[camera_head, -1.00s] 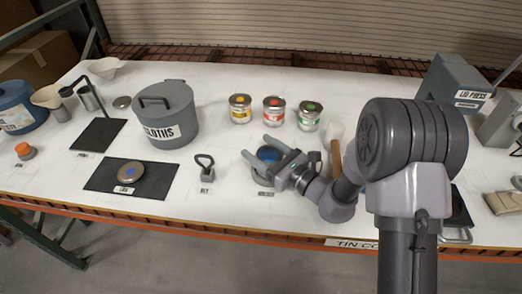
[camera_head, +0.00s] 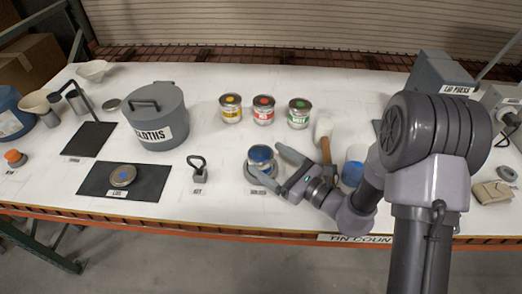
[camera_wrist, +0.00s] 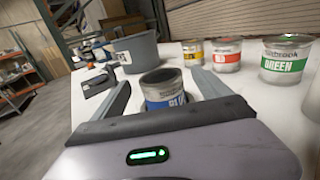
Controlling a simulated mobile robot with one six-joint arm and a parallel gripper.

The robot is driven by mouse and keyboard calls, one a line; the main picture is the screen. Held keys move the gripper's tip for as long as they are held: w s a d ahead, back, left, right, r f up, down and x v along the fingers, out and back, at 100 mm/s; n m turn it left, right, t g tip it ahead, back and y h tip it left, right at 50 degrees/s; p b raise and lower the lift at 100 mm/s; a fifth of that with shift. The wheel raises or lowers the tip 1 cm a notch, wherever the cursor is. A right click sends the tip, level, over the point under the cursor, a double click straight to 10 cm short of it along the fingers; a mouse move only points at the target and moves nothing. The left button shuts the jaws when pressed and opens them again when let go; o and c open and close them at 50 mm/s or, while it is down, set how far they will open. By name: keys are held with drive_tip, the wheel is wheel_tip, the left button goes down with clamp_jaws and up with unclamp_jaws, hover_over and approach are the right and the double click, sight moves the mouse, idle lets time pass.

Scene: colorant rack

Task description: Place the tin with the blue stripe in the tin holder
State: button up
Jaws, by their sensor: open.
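The tin with the blue stripe (camera_head: 260,158) stands upright at the grey tin holder (camera_head: 250,175), near the front edge of the table. It appears to sit inside the holder, but its base is partly hidden by my finger. In the wrist view the tin (camera_wrist: 163,92) shows its dark top and blue label, with its lower part hidden behind my palm. My gripper (camera_head: 266,160) is open, with one finger on each side of the tin. In the wrist view my gripper (camera_wrist: 162,78) shows gaps between the fingers and the tin.
Yellow (camera_head: 231,108), red (camera_head: 263,110) and green (camera_head: 299,113) tins stand behind. A key-like handled weight (camera_head: 198,168) is to the left, beside a black mat (camera_head: 152,182) with a lid (camera_head: 122,175). A mallet (camera_head: 325,148) and a white-and-blue container (camera_head: 353,172) are near my arm.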

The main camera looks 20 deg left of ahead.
drive_tip(key=shift+s+d, duration=0.15)
drive_tip(key=shift+d, duration=0.15)
drive_tip(key=s+d+r+n+g+h, duration=0.1)
drive_tip(key=s+r+n+g+h, duration=0.1)
drive_tip(key=s+r+n+g, duration=0.45)
drive_tip(key=s+d+r+n+g+h, duration=0.1)
drive_tip(key=s+r+n+g, duration=0.1)
drive_tip(key=s+r+n, duration=0.5)
drive_tip(key=s+d+n+t+h, duration=0.2)
drive_tip(key=d+h, duration=0.3)
drive_tip(key=d, duration=0.5)
drive_tip(key=s+d+n+t+h, duration=0.3)
drive_tip(key=s+d+t+h, duration=0.2)
drive_tip(key=d, duration=0.5)
drive_tip(key=shift+r+h, duration=0.15)
drive_tip(key=shift+h, duration=0.55)
